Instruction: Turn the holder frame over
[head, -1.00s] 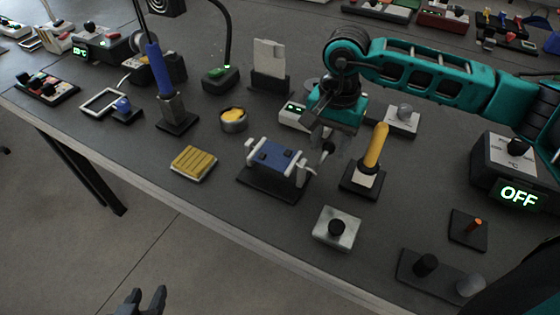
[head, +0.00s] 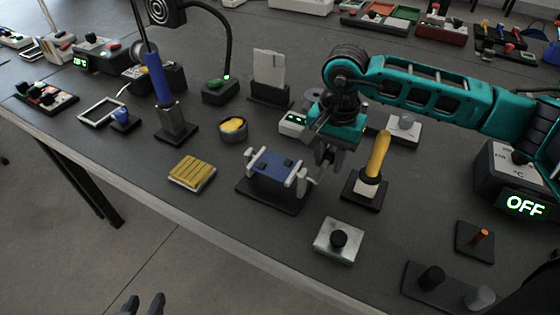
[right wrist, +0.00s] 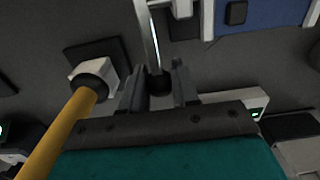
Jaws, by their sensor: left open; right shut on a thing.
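The holder frame (head: 293,183) stands on a dark base on the table, with white posts and a blue board (head: 272,165) held level between them. In the right wrist view the blue board (right wrist: 262,14) shows at the top right. My right gripper (head: 325,158) is at the right end of the frame. In the right wrist view its fingers (right wrist: 160,88) are shut on a dark knob (right wrist: 159,84) at the end of a metal crank arm of the frame. My left gripper (head: 145,306) is open and empty at the bottom edge, off the table.
A yellow-handled tool (head: 377,155) stands upright close right of my right gripper. A grey box with a black knob (head: 338,240) is in front. A yellow ribbed block (head: 192,173) and a round tin (head: 233,128) lie left of the frame.

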